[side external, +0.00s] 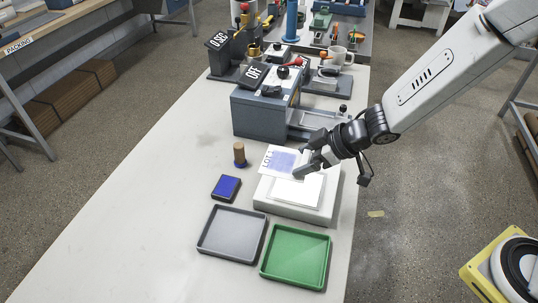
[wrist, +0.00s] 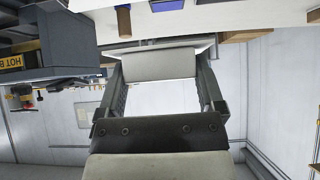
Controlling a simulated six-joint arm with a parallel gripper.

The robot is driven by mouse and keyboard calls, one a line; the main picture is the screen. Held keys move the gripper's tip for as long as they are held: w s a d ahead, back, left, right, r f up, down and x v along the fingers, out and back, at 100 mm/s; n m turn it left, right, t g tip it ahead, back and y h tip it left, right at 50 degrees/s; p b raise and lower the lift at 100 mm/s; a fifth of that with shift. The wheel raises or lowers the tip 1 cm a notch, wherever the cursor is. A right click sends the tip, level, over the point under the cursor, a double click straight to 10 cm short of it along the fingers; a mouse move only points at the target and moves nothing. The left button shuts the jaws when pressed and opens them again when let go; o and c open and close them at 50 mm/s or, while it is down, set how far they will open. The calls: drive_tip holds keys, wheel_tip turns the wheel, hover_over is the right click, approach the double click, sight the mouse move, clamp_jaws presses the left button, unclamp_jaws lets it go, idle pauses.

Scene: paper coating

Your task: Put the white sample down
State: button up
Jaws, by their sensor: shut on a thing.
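A white sample sheet (side external: 279,160) with "LOT" lettering and a pale blue patch is held by my gripper (side external: 308,168). It appears slightly above a white paper stack (side external: 298,190) on a pale block (side external: 293,210). The gripper comes in from the right, shut on the sheet's right side. In the wrist view, the white sheet (wrist: 160,64) lies between the two fingers of my gripper (wrist: 160,72). Whether the sheet touches the stack is hard to tell.
In front of the block are a grey tray (side external: 203,233) and a green tray (side external: 324,262), both empty. A grey machine (side external: 257,115) marked "OFF" stands behind. The table's left front is clear.

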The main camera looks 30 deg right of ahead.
hover_over(239, 235)
drive_tip(key=s+d, duration=0.2)
wheel_tip(239, 235, down, 5)
drive_tip(key=shift+g, duration=0.3)
drive_tip(key=shift+f, duration=0.1)
drive_tip(key=shift+f, duration=2.15)
drive_tip(key=shift+f, duration=1.75)
drive_tip(key=shift+f, duration=0.1)
drive_tip(key=o, duration=1.1)
drive_tip(key=shift+c, duration=0.2)
